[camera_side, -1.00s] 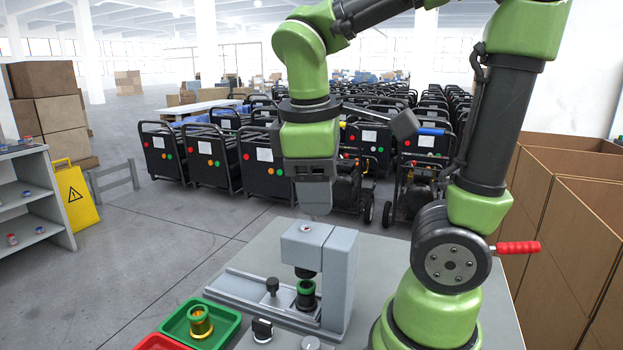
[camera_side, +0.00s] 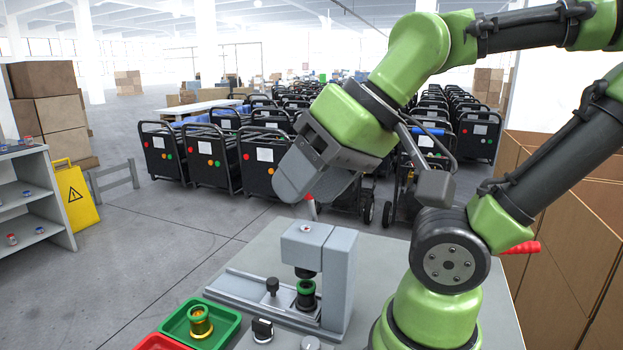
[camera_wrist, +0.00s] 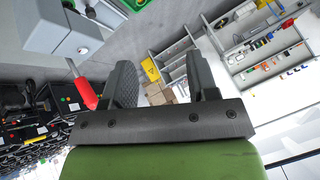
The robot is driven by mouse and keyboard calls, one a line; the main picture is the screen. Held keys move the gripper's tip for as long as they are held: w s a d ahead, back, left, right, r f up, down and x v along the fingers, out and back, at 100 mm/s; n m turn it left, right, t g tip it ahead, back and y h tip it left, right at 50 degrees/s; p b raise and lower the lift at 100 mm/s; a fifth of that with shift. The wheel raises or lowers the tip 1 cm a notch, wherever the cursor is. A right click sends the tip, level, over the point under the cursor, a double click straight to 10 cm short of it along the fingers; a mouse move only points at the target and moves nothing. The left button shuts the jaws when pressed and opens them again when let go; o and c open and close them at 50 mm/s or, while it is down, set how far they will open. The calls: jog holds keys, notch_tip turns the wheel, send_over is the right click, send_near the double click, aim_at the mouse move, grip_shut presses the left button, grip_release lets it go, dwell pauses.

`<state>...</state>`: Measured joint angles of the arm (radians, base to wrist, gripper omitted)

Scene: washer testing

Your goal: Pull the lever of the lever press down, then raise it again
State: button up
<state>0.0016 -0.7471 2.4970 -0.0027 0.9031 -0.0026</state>
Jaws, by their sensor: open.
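The lever press (camera_side: 342,275) stands on the grey table, with a green-rimmed part (camera_side: 306,288) under its ram. Its lever (camera_side: 312,208) stands up behind the press head, its red end partly hidden by my gripper. In the wrist view the lever's red handle (camera_wrist: 83,93) is left of the left finger, outside the gap between the fingers. My gripper (camera_side: 287,186) is above the press, tilted with its fingers pointing down and left.
A green tray (camera_side: 226,324) with a yellow-green part and a red tray (camera_side: 160,341) are at the table's front left. Black machines (camera_side: 265,165) stand behind the table, cardboard boxes (camera_side: 575,240) at right. Another red handle (camera_side: 525,247) shows behind my arm.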

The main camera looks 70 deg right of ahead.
jog(key=shift+c, duration=0.5)
jog(key=shift+d, duration=0.1)
jog(key=c, duration=0.3)
jog(key=d+m, duration=0.1)
jog(key=w+d+r+m+h, duration=0.1)
jog(key=shift+d+m+g, duration=0.25)
jog(key=shift+m+g, duration=0.05)
jog(key=shift+m, duration=0.1)
grip_shut()
jog(key=s+d+r+m+g+h, duration=0.1)
jog(key=d+r+m+g, duration=0.1)
jog(key=d+m, duration=0.45)
jog(key=s+d+r+m+g+h, duration=0.1)
jog(key=s+d+r+m, duration=0.1)
jog(key=d+m, duration=0.5)
jog(key=w+d+f, duration=0.2)
jog(key=w+f, duration=0.5)
jog(key=f, duration=0.3)
jog(key=shift+w+n, duration=0.15)
jog(key=shift+n, duration=0.2)
jog(key=shift+f, duration=0.1)
